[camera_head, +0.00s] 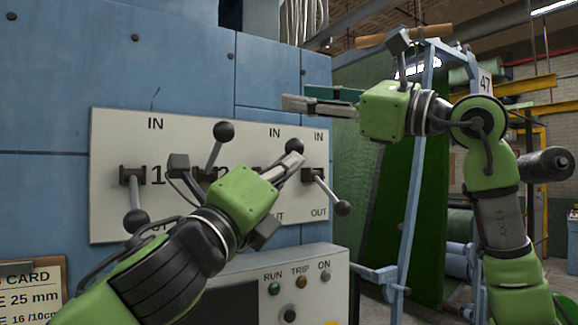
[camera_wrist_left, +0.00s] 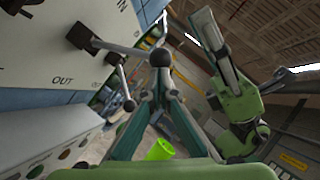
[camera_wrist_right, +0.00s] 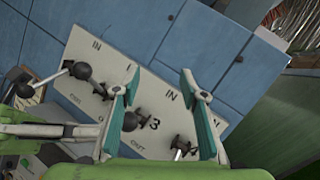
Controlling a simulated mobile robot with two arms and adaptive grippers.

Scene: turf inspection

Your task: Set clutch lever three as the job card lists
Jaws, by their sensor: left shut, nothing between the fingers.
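The white lever plate (camera_head: 106,125) has clutch levers marked IN above and OUT below. Lever three's black knob (camera_head: 293,146) is up and to the right of its pivot, towards IN; my left gripper hides its base. My left gripper (camera_head: 293,162) is shut and empty, just below that knob. In the left wrist view the knob (camera_wrist_left: 160,57) sits at the shut fingertips (camera_wrist_left: 160,92); I cannot tell if they touch. My right gripper (camera_head: 298,98) is open and empty, above and right of the plate. The job card (camera_head: 30,290) is cut off; no lever line shows.
Lever one (camera_head: 136,220) and lever four (camera_head: 342,208) point down towards OUT. Lever two (camera_head: 223,132) points up towards IN. A control box (camera_head: 335,270) with RUN, TRIP and ON lamps juts out below the plate. A blue frame (camera_head: 412,190) and green turf stand right.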

